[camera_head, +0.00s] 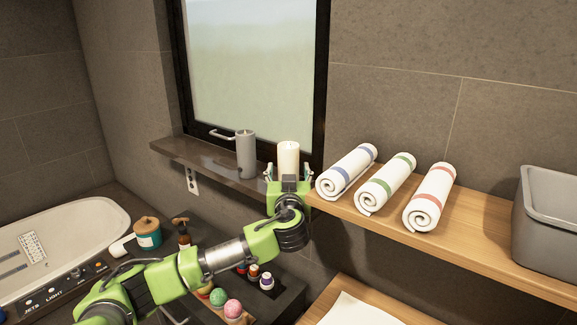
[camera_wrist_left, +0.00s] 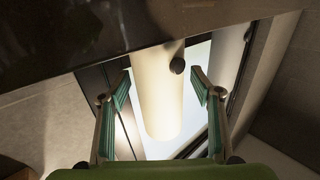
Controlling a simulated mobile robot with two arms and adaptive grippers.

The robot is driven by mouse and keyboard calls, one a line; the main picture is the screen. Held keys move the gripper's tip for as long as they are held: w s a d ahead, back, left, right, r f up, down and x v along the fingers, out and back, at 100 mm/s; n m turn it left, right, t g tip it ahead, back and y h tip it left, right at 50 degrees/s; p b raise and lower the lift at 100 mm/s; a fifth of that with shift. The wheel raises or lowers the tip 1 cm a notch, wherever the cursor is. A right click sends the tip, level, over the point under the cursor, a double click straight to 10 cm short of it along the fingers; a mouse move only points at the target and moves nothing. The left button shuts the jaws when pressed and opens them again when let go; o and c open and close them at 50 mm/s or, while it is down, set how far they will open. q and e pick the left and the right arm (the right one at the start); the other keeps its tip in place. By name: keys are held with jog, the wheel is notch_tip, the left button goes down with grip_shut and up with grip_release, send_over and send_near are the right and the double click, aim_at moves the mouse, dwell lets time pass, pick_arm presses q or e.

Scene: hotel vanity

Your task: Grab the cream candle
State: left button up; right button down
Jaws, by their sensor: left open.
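The cream candle (camera_head: 288,155) stands upright on the dark window ledge (camera_head: 205,165), near its right end. My left gripper (camera_head: 288,174) is at the candle, and its raised fingers show on either side of it. The candle's lower part is hidden behind the gripper. In the left wrist view, which looks upside down, the cream candle (camera_wrist_left: 158,95) lies between the two spread green-padded fingers of the left gripper (camera_wrist_left: 162,82). Gaps show between the fingers and the candle, so the gripper is open and not gripping it. My right gripper is not in view.
A grey candle (camera_head: 246,154) stands left of the cream one. Rolled towels (camera_head: 385,184) lie on the wooden shelf (camera_head: 475,235) just right of the gripper. A grey bin (camera_head: 548,225) stands farther right. Bottles and jars (camera_head: 184,233) are below, and the window (camera_head: 250,65) is behind.

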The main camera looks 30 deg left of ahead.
pick_arm(q)
jog(key=shift+s, duration=0.1)
jog(key=c, duration=1.4)
jog(key=shift+r, duration=0.15)
